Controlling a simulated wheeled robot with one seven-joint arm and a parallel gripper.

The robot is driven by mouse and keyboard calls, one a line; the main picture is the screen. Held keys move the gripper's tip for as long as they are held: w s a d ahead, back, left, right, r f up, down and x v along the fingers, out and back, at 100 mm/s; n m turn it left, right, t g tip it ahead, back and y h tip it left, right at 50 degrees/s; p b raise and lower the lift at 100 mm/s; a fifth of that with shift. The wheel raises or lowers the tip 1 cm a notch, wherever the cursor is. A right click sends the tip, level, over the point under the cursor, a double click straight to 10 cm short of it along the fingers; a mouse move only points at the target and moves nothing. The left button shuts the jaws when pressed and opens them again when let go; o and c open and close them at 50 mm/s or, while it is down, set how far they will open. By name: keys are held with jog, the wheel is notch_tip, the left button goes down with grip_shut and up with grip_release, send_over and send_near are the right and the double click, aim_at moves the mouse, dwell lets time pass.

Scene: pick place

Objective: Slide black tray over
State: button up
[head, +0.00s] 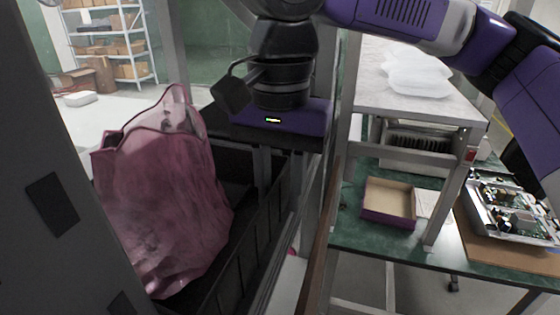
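The black tray (262,248) is a deep, dark container with a ribbed side wall, low in the middle of the head view. A large pink translucent bag (165,205) stands in its left part and hides much of the inside. My gripper (275,175) points down at the tray's far end, below its purple hand with a small green light. The dark fingers blend into the dark tray and frame behind them. I cannot tell whether they touch the tray wall or how far apart they are.
Grey posts (345,130) stand close to the right of my gripper. Right of them, a green workbench (375,240) holds an open cardboard box (388,203) and a circuit-board unit (510,208). White bags (415,75) lie on a shelf above. A dark panel (50,200) blocks the left.

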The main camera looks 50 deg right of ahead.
jog(key=shift+f, duration=0.65)
grip_shut()
dwell(1.0)
